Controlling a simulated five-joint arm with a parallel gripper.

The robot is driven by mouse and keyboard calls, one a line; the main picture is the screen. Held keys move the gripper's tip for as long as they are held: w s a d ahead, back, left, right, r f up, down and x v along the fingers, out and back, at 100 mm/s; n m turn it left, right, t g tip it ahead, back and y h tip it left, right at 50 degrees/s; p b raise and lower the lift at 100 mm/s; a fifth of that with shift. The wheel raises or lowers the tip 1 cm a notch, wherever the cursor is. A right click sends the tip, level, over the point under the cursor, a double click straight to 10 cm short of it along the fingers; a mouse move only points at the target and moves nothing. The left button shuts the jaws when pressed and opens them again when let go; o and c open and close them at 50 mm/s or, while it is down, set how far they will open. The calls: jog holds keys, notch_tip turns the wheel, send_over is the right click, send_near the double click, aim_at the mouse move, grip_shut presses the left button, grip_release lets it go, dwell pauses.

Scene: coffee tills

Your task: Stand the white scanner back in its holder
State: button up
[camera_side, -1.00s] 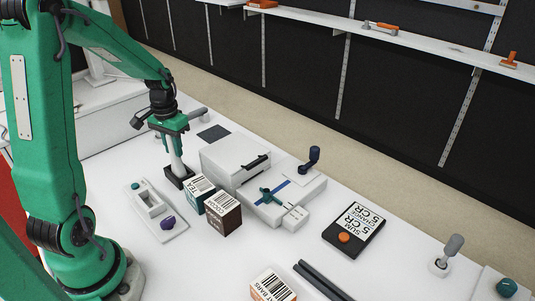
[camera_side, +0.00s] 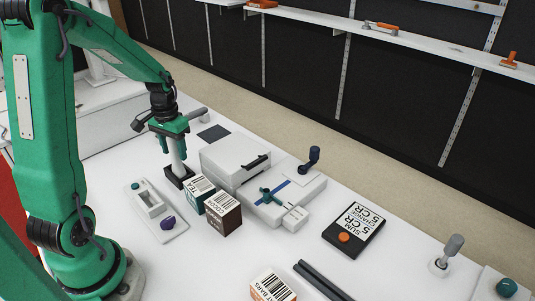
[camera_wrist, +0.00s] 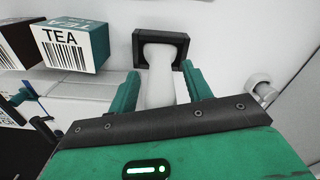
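The white scanner (camera_wrist: 160,85) stands with its pale stem reaching down into the black square holder (camera_wrist: 185,45). In the side view the stem (camera_side: 177,157) looks about upright, with its lower end inside the holder (camera_side: 184,184). My gripper (camera_side: 172,138) is around the upper part of the scanner. In the wrist view my gripper (camera_wrist: 160,88) has its two green fingers on either side of the stem, with a narrow gap at each side, so it looks open. The scanner's top is largely hidden by my gripper.
A tea box (camera_side: 200,186) and a dark box (camera_side: 223,213) stand near the holder, beside a white printer-like box (camera_side: 232,155). A white tray (camera_side: 155,207) with a purple knob lies in front. A low white post (camera_wrist: 262,87) stands to the right in the wrist view.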

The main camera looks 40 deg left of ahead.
jog(key=shift+r, duration=0.1)
jog(key=shift+r, duration=3.8)
jog(key=shift+d, duration=0.1)
jog(key=shift+d+r, duration=0.15)
jog(key=shift+r, duration=0.05)
jog(key=s+d+r+m+t, duration=0.1)
jog(key=s+d+r+t, duration=0.1)
jog(key=d, duration=0.4)
jog(key=s+d+r+m+t, duration=0.1)
jog(key=s+d+r, duration=0.2)
jog(key=d, duration=0.4)
jog(key=s+d+r+m+t, duration=0.1)
jog(key=s+d+r+t, duration=0.1)
jog(key=d, duration=0.4)
jog(key=shift+s+d+r+m+t, duration=0.3)
jog(key=shift+s+r, duration=0.15)
jog(key=shift+s, duration=0.8)
